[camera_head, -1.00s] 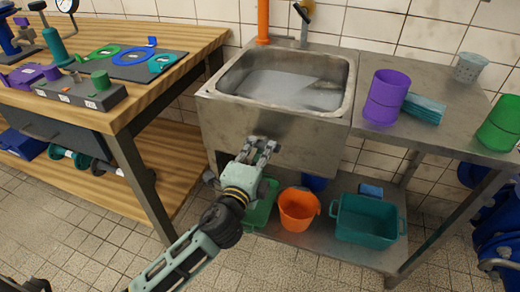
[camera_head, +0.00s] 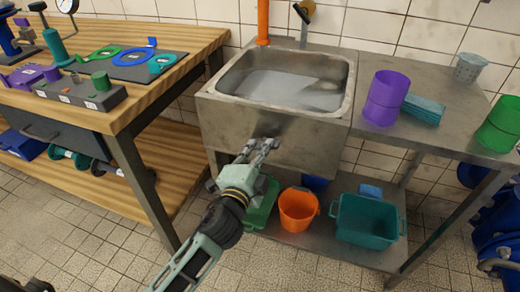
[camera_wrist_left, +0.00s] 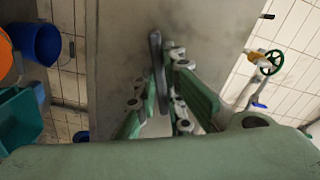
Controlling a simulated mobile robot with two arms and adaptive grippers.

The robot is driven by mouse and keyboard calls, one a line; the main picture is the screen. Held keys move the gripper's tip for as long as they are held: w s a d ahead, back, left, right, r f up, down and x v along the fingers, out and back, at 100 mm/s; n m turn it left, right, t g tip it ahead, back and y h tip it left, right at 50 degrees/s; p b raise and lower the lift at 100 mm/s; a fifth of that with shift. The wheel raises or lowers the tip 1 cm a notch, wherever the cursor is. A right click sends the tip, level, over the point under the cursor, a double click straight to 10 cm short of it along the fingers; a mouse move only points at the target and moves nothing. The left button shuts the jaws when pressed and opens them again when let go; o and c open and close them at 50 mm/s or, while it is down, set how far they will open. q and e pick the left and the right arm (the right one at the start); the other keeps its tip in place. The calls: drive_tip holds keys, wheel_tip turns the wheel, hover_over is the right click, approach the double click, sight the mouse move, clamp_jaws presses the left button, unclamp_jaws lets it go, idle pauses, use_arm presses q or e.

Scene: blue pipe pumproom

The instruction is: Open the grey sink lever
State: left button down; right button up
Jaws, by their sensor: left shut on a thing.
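The steel sink (camera_head: 235,120) stands in the middle of the head view, its basin holding greyish water. My left gripper (camera_head: 263,146) is in front of the sink's front wall. In the left wrist view, the grey sink lever (camera_wrist_left: 157,68) is a slim bar standing out against the sink's metal wall. The green fingers of my left gripper (camera_wrist_left: 160,105) are on both sides of the lever and shut on it. In the head view the fingers cover most of the lever. My right gripper is not in view.
A purple cylinder (camera_head: 386,98) and teal sponges (camera_head: 423,109) stand on the steel counter right of the sink. An orange bucket (camera_head: 298,211) and a teal crate (camera_head: 368,222) are on the shelf below. A wooden workbench (camera_head: 150,99) borders the left side.

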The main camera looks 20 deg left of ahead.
use_arm(q)
drive_tip(key=shift+f+n+p, duration=0.1)
drive_tip(key=shift+n+p, duration=1)
drive_tip(key=shift+n, duration=2.2)
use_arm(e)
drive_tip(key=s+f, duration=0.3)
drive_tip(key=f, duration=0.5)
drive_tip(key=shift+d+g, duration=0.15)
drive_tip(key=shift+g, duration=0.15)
use_arm(q)
drive_tip(key=c, duration=1.8)
unclamp_jaws()
drive_tip(key=shift+c, duration=0.2)
drive_tip(key=s, duration=1.2)
drive_tip(key=shift+a, duration=0.2)
